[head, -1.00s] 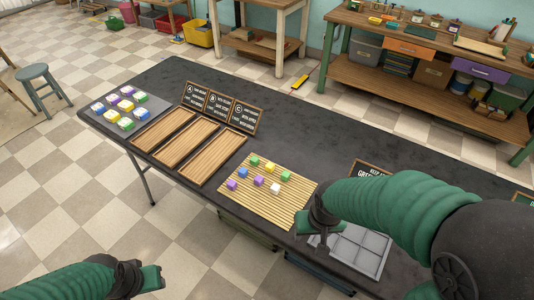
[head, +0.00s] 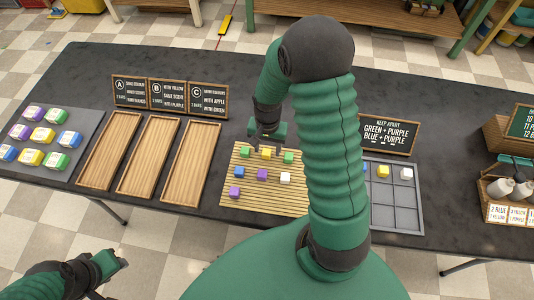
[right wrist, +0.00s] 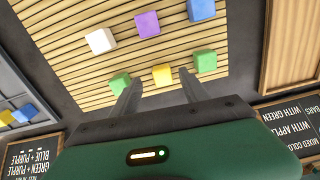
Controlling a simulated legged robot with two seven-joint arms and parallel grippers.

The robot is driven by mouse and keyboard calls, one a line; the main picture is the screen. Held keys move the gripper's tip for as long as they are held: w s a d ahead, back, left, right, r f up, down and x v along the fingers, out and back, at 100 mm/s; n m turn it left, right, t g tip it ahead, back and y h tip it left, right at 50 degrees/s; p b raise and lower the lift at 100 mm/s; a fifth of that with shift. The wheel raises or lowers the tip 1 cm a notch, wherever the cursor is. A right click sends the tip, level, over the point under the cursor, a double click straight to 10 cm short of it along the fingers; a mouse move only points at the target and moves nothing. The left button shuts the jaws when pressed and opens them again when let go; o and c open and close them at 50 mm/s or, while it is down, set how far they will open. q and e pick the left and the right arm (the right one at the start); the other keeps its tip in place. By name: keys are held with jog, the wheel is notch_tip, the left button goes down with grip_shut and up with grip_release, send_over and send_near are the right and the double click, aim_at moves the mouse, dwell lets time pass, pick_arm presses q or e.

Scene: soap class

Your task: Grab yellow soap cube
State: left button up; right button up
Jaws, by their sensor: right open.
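A yellow soap cube (head: 266,153) sits in the far row of the slatted bamboo mat (head: 250,204), between two green cubes (head: 288,157). My right gripper (head: 266,143) is at the mat's far edge, pointing down by this cube. In the right wrist view the yellow cube (right wrist: 162,75) lies between the tips of the open, empty right gripper (right wrist: 159,87); contact cannot be told. Another yellow cube (head: 383,171) is in the grey divided tray (head: 396,217). My left gripper (head: 110,263) is low at the left, off the table; its jaws are unclear.
Blue (head: 239,172), purple (head: 262,174) and white (head: 285,178) cubes also sit on the mat. Three empty wooden trays (head: 148,157) stand left of it, before the A, B and C signs (head: 170,94). Several labelled soaps lie on a grey board (head: 85,133) at far left.

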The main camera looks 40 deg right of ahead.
aim_at(266, 154)
notch_tip(266, 154, down, 3)
jog(key=shift+w+r, duration=0.15)
jog(key=shift+w, duration=0.15)
jog(key=shift+a, duration=0.15)
jog(key=shift+a+r, duration=0.15)
jog(key=c, duration=0.4)
jog(key=shift+d, duration=0.25)
grip_shut()
